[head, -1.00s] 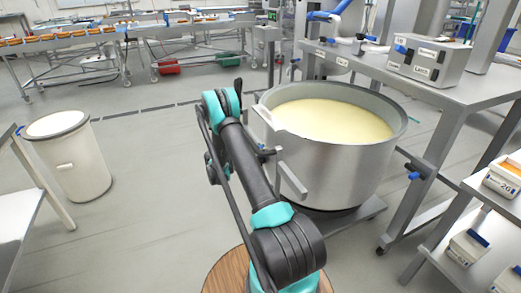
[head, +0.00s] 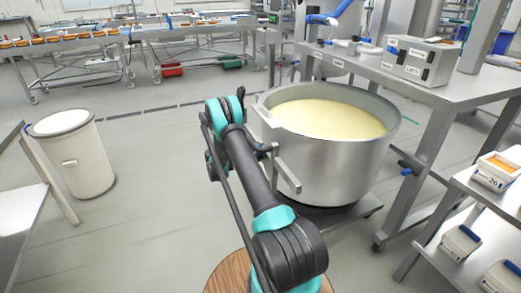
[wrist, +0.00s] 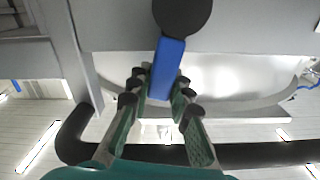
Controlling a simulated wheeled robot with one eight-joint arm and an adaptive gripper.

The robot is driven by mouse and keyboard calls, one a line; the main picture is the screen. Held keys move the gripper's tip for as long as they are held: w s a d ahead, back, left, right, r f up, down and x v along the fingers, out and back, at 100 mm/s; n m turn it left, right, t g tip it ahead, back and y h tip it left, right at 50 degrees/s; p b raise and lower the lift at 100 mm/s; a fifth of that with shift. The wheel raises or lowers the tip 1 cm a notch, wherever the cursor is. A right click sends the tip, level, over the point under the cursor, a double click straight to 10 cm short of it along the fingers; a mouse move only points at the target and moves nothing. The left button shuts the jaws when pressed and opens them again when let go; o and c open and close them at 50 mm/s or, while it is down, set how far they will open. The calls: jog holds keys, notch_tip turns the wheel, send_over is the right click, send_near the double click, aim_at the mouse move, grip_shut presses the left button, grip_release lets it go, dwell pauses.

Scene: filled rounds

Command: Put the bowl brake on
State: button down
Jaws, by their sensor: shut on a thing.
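The large steel bowl (head: 335,165) stands right of centre in the head view, filled with pale yellow dough or batter. A grey bar-shaped bracket stands out from its near left side. My gripper (head: 266,148) reaches to this side, small and partly hidden by my arm. In the wrist view, my gripper (wrist: 160,84) has its fingers on both sides of a blue lever (wrist: 168,62) with a round black end, and is shut on it. Whether this lever is the bowl brake's handle, and its exact setting, I cannot tell.
A steel table (head: 455,92) with a labelled control box (head: 418,60) stands right of the bowl. A lower shelf with small tubs (head: 497,172) is at far right. A white bin (head: 75,160) stands left.

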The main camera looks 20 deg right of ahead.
jog(key=shift+s+m, duration=0.25)
jog(key=shift+m, duration=0.05)
jog(key=c, duration=1.4)
grip_release()
jog(key=shift+o, duration=0.2)
jog(key=shift+a, duration=0.15)
jog(key=a, duration=1.1)
jog(key=shift+s+a, duration=0.2)
jog(key=shift+a, duration=0.2)
